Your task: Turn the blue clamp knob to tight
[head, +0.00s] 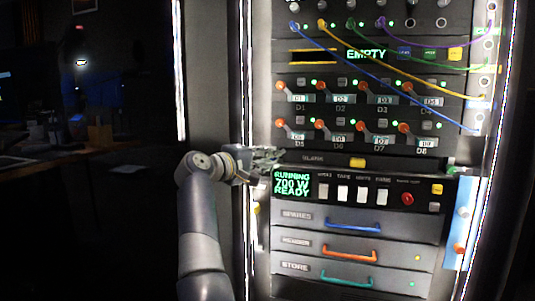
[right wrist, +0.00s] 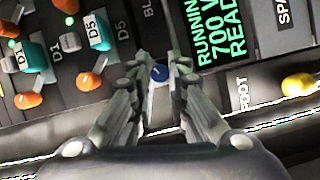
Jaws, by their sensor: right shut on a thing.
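The blue clamp knob (right wrist: 160,74) shows in the right wrist view as a small round blue patch between my fingertips, at the edge of the panel. My right gripper (right wrist: 160,80) is shut on it, with a finger on either side covering most of it. In the head view my right gripper (head: 270,158) reaches in from the left to the panel's left edge, just above the green RUNNING display (head: 292,184). The knob is hidden there behind the fingers. I cannot read its turn position or any mark for tight. My left gripper is not in view.
Orange-tipped switches (head: 282,124) sit just above the gripper. Blue, yellow, green and purple cables (head: 385,72) hang across the upper panel. Drawers with coloured handles (head: 350,253) are below. A yellow knob (right wrist: 298,85) is on the frame nearby. The left side is dark.

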